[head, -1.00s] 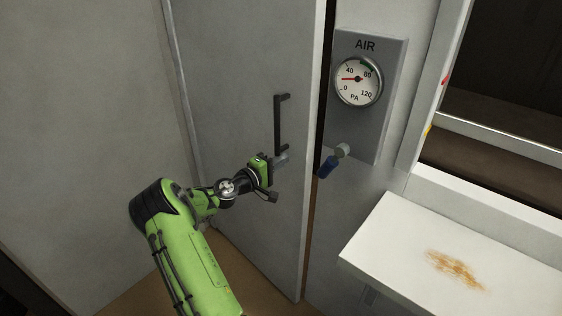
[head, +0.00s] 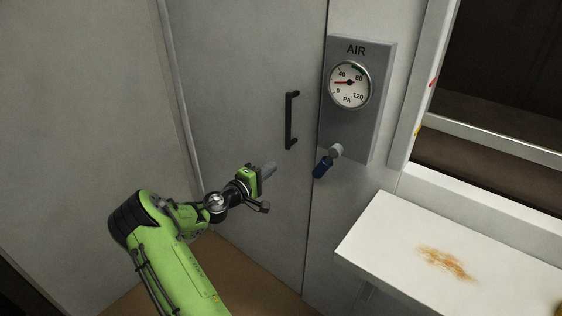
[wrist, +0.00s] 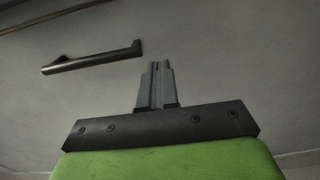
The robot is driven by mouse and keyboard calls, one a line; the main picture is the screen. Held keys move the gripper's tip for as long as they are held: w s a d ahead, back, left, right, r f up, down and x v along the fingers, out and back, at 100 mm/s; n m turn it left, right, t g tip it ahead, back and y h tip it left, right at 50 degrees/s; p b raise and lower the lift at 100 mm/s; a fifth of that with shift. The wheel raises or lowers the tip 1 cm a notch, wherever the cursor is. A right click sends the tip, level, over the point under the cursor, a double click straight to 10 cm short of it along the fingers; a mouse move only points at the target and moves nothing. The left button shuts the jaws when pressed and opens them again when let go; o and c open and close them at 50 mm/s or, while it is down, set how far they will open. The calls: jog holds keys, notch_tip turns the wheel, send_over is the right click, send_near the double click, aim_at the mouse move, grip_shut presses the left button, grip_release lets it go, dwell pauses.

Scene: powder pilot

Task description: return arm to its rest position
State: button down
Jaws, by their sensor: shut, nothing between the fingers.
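My green arm with its gripper (head: 268,169) reaches up from the lower left in the head view. The gripper is shut and empty. It is in front of the grey door (head: 235,75), to the left of and below the black door handle (head: 291,120), and apart from it. In the wrist view the two grey fingers of my gripper (wrist: 157,66) are together, with nothing between them. The door handle (wrist: 92,57) shows there at the upper left, clear of the fingers. The door looks closed against its frame.
A white shelf (head: 400,225) with an orange-brown powder stain (head: 445,262) juts out at the lower right. A window opening is above it.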

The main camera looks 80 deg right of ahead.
jog(key=shift+v, duration=1.9)
